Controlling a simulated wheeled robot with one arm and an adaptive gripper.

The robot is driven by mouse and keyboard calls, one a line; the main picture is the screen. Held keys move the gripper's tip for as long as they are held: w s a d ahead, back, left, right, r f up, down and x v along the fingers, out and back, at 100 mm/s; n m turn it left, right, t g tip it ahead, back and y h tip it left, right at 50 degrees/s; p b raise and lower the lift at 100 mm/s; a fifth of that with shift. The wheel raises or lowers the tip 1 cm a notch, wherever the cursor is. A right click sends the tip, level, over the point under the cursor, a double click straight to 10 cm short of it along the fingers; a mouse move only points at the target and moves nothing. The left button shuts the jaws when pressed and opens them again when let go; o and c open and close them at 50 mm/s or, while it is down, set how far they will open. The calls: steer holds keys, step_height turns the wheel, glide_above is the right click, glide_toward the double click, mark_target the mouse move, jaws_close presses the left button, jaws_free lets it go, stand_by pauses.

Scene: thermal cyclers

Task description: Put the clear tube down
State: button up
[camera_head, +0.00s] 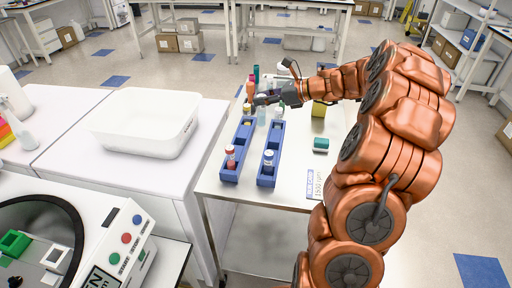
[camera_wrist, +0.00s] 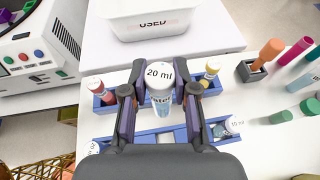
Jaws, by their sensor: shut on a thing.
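My gripper (camera_head: 270,99) is shut on a tube with a white cap marked "20 ml" (camera_wrist: 160,76), which shows between the fingers in the wrist view (camera_wrist: 159,92). The tube's body below the cap looks clear to pale blue. Two long blue racks stand side by side on the white table, the left rack (camera_head: 226,175) and the right rack (camera_head: 265,181). The tube is over the left rack's middle in the wrist view; I cannot tell whether its lower end touches. That rack holds a red tube (camera_head: 231,157) and a yellow-topped tube (camera_wrist: 211,72). The right rack holds white-capped tubes (camera_head: 268,160).
A white bin (camera_head: 146,122) marked "USED" stands on the bench to the left. Several coloured tubes, one orange (camera_wrist: 268,52), stand or lie beyond the racks. A green block (camera_head: 321,144) and a label card (camera_head: 313,184) lie to the right.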

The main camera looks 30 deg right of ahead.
steer(key=s+d+f+p, duration=0.1)
steer(key=f, duration=0.4)
steer(key=s+d+f+p, duration=0.1)
steer(key=d+f, duration=0.1)
steer(key=f, duration=0.4)
steer(key=shift+s+f, duration=0.2)
steer(key=shift+s, duration=0.15)
steer(key=shift+f, duration=0.2)
steer(key=o, duration=1)
steer(key=shift+r, duration=0.15)
steer(key=b+v, duration=0.2)
steer(key=v, duration=1)
steer(key=shift+b, duration=0.35)
